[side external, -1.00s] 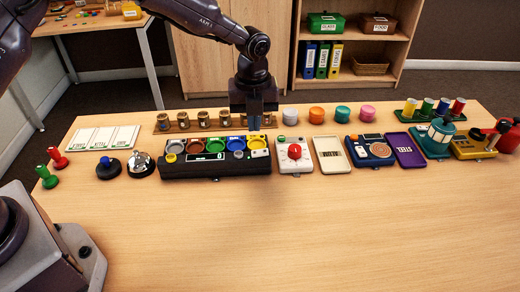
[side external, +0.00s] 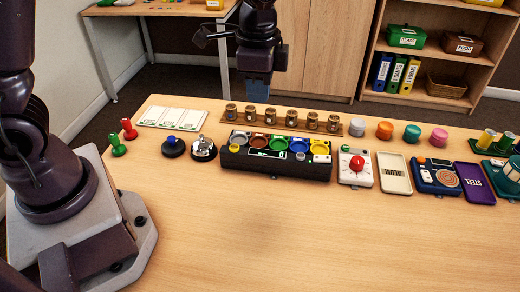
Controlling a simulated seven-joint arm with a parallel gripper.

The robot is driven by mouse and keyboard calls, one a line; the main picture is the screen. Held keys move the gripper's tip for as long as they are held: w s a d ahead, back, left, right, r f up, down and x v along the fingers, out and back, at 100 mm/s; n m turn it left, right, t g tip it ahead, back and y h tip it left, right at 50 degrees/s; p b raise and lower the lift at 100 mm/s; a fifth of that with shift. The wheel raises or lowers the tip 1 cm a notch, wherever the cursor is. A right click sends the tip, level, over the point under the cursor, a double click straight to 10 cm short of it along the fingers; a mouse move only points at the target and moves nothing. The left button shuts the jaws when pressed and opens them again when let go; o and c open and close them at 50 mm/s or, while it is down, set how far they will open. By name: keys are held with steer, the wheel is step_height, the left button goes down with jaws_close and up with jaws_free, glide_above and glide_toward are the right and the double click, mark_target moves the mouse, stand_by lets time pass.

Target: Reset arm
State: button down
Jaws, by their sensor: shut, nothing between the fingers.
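My gripper (side external: 258,86) is shut and empty. It points down, raised above the back edge of the table (side external: 250,245), behind the wooden rack of small jars (side external: 291,118). It appears apart from everything on the table. Nearest in the picture are the jars and the black sorting box (side external: 262,162) with coloured round cups in front of them.
Left are a green peg (side external: 117,146), red peg (side external: 129,129), white cards (side external: 172,118), a dark button (side external: 173,148) and a bell (side external: 204,149). Right are a red-knob box (side external: 356,166), coloured pots (side external: 385,131) and a purple STEEL case (side external: 474,181). The front table is clear.

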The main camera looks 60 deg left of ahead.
steer(key=s+a+r+n+t, duration=0.2)
steer(key=s+r+n, duration=0.2)
steer(key=s, duration=0.4)
steer(key=s+a+r+n+t, duration=0.3)
steer(key=s+r+n, duration=0.1)
steer(key=s+r, duration=0.3)
steer(key=shift+s+n, duration=0.4)
steer(key=shift+s, duration=0.45)
